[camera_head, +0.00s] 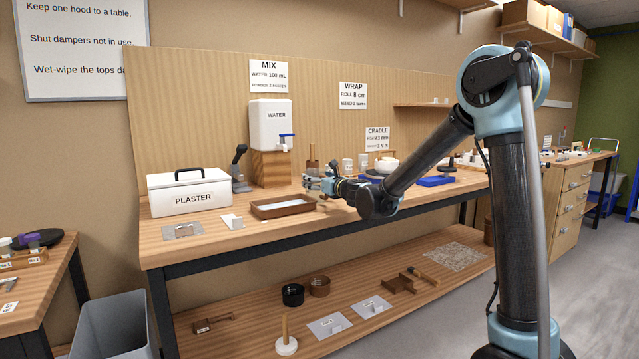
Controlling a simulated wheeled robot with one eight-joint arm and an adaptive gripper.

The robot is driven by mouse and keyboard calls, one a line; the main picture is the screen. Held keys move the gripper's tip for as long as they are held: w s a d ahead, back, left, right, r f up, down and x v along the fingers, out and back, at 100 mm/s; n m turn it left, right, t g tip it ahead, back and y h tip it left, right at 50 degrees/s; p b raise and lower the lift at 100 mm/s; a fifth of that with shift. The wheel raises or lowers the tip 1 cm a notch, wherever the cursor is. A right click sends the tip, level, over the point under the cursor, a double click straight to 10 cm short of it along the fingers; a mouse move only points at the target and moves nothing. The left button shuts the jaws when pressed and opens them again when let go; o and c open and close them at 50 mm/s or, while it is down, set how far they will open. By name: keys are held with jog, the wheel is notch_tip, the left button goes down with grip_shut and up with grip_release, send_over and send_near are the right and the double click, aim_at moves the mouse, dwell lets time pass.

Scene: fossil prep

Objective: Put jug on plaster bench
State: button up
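The plaster bench (240,238) is a long wooden-topped bench with dark legs and a lower shelf. A white box (190,199) labelled PLASTER stands on its left end. My gripper (312,184) is low over the bench top, right of the middle and just beyond the brown tray (284,207). It points left. Its fingers are small in this view, and I cannot tell whether they are open or shut or hold anything. I cannot make out a jug with certainty; my arm hides part of the bench behind it.
A white WATER container (270,125) stands on a wooden block (271,168). The lower shelf holds a black round container (292,295) and several tools. Bare bench top shows along the front edge.

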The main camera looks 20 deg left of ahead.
dwell(0.4)
jog(key=v, duration=1.2)
jog(key=shift+r, duration=0.1)
jog(key=shift+d, duration=0.1)
jog(key=s+d+f+n+g+h, duration=0.3)
jog(key=s+d+f+n, duration=0.5)
jog(key=d, duration=0.7)
jog(key=s+d+f+n+g+h, duration=0.3)
jog(key=s+d+f+n+h, duration=0.3)
jog(key=s+d, duration=0.7)
jog(key=s+d+f+n+g+h, duration=0.3)
jog(key=s+d+f+n, duration=0.7)
jog(key=d, duration=0.8)
jog(key=shift+d+n+h, duration=0.3)
jog(key=shift+n+h, duration=0.6)
jog(key=shift+n, duration=0.2)
jog(key=shift+s+f, duration=0.1)
